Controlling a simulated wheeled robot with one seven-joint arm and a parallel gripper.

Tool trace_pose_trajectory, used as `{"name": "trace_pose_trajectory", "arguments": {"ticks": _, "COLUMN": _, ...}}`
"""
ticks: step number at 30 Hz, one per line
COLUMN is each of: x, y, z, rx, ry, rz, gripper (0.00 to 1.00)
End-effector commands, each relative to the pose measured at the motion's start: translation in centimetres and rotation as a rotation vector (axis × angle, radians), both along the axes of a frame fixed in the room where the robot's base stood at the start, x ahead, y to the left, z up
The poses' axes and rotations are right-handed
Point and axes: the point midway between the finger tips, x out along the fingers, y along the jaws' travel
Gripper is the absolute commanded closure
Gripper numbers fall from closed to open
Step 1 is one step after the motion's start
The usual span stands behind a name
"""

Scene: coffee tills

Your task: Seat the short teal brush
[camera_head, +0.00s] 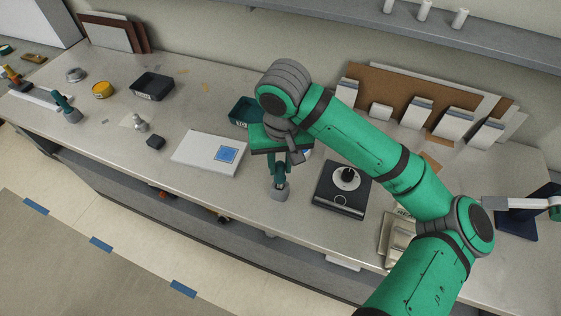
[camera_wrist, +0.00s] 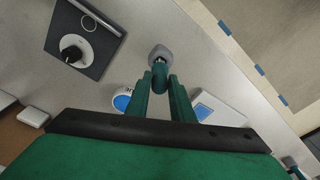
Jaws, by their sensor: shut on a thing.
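My gripper (camera_head: 281,164) points down over the counter's front part. Its two fingers (camera_wrist: 161,90) are shut on a teal handle, which I take for the short teal brush (camera_wrist: 160,71). A grey block-like end (camera_wrist: 159,52) shows at the brush's lower end, also in the head view (camera_head: 280,192). I cannot tell whether that end touches the counter. A second teal-handled thing (camera_head: 66,106) stands tilted at the far left. A white slab with a blue square (camera_head: 188,158) lies left of my gripper. A white round thing with a blue disc (camera_wrist: 123,101) is partly hidden behind my gripper.
A dark square box with a black knob (camera_head: 343,198) stands right of my gripper. A dark teal tray (camera_head: 241,112) is behind it. A black tray (camera_head: 151,86), a yellow tub (camera_head: 103,90) and a small dark block (camera_head: 156,142) stand left. White card-like blocks line the back right.

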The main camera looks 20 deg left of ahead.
Motion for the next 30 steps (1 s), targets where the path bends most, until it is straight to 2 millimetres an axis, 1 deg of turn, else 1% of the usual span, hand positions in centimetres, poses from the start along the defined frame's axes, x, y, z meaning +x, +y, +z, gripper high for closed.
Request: {"name": "trace_pose_trajectory", "arguments": {"ticks": 30, "x": 0.0, "y": 0.0, "z": -2.6, "rx": 0.000, "ry": 0.001, "rz": 0.001, "gripper": 1.00}}
